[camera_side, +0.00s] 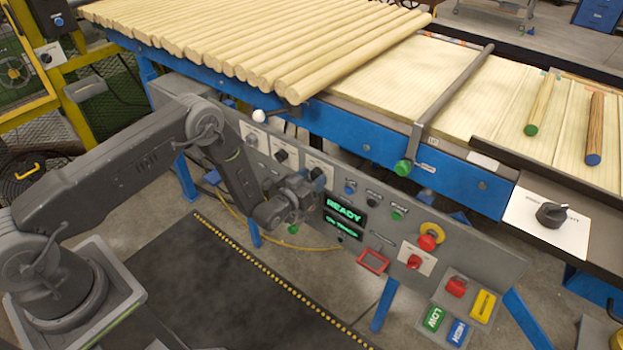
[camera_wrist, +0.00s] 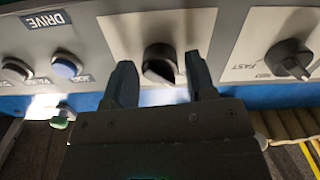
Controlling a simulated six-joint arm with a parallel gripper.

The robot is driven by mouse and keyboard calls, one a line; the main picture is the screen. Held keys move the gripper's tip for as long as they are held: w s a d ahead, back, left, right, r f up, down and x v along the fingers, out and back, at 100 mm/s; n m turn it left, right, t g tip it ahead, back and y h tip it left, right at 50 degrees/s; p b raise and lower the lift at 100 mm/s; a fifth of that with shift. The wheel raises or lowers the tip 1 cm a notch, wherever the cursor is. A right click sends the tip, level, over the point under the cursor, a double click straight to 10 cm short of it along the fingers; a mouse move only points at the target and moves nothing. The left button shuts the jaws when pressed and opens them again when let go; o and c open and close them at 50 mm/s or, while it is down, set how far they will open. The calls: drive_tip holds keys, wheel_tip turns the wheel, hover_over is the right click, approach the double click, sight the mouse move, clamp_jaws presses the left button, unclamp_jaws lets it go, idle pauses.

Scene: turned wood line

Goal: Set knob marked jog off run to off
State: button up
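A black rotary knob (camera_wrist: 160,63) sits on a pale plate in the middle of the wrist view. The plate's lettering is hidden or cannot be read, and I cannot make out where the knob points. My gripper (camera_wrist: 161,76) is open, with one finger on each side of the knob and a gap showing on both sides. In the side view my gripper (camera_side: 312,192) is close to the panel, at the rightmost of three knob plates, and partly covers it. That knob (camera_side: 316,172) shows just above the gripper.
A second knob (camera_wrist: 289,60) marked FAST stands to the right in the wrist view. A blue button (camera_wrist: 67,66) is at the left under a DRIVE label. The side view shows a lit READY display (camera_side: 344,208), a red emergency button (camera_side: 431,238) and a separate knob (camera_side: 551,214) at the right.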

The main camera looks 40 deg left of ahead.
drive_tip(key=c, duration=0.7)
drive_tip(key=shift+o, duration=0.2)
drive_tip(key=m, duration=0.8)
drive_tip(key=shift+m, duration=0.5)
drive_tip(key=o, duration=0.9)
drive_tip(key=shift+s, duration=0.1)
